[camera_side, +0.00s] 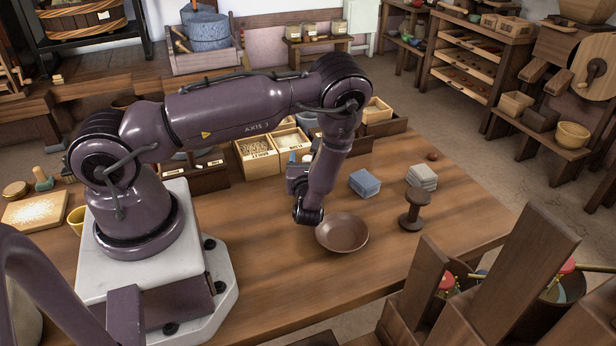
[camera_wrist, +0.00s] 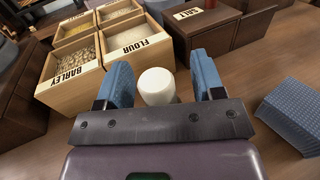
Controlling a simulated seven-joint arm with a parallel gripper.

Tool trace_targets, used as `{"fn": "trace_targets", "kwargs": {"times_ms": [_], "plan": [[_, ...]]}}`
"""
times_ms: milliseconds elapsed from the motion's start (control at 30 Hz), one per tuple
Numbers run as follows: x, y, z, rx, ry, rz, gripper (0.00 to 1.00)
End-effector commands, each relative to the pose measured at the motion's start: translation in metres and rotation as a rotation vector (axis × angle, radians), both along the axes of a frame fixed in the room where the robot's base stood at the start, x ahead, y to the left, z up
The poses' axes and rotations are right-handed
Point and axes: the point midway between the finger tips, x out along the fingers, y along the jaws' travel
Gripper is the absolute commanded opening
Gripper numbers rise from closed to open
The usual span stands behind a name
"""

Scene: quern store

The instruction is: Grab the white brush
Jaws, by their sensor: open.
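A white upright piece with a rounded top (camera_wrist: 157,86) stands between the two blue fingers of my gripper (camera_wrist: 161,70) in the wrist view. It looks like the white brush's end, but no bristles show and its lower part is hidden behind my gripper's dark crossbar. The fingers are apart, one on each side of it, with a gap visible on both sides. In the side view my gripper (camera_side: 297,180) is low over the table, mostly hidden by my own wrist, and the white brush cannot be made out there.
The barley and flour box (camera_wrist: 72,72) and the salt box (camera_wrist: 205,38) stand just beyond. A blue ribbed block (camera_side: 364,183), a brown bowl (camera_side: 342,233), a grey stack (camera_side: 421,177) and a dark wooden stand (camera_side: 413,208) are nearby.

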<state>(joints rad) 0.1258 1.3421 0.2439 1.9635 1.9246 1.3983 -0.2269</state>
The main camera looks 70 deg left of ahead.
Motion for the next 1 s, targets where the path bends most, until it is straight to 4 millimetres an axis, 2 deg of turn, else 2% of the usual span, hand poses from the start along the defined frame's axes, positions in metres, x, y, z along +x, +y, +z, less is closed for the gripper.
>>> {"fn": "trace_targets", "kwargs": {"times_ms": [267, 367, 500, 967, 1000], "plan": [[0.0018, 0.0042, -0.0001, 0.000, 0.001, -0.001, 0.62], [0.0018, 0.0041, 0.0000, 0.000, 0.001, -0.001, 0.43], [0.0018, 0.0039, -0.0001, -0.001, 0.001, -0.001, 0.12], [0.0019, 0.0033, 0.0005, -0.003, 0.001, -0.002, 0.10], [0.0020, 0.0033, 0.0019, -0.003, 0.001, -0.002, 0.06]]}}
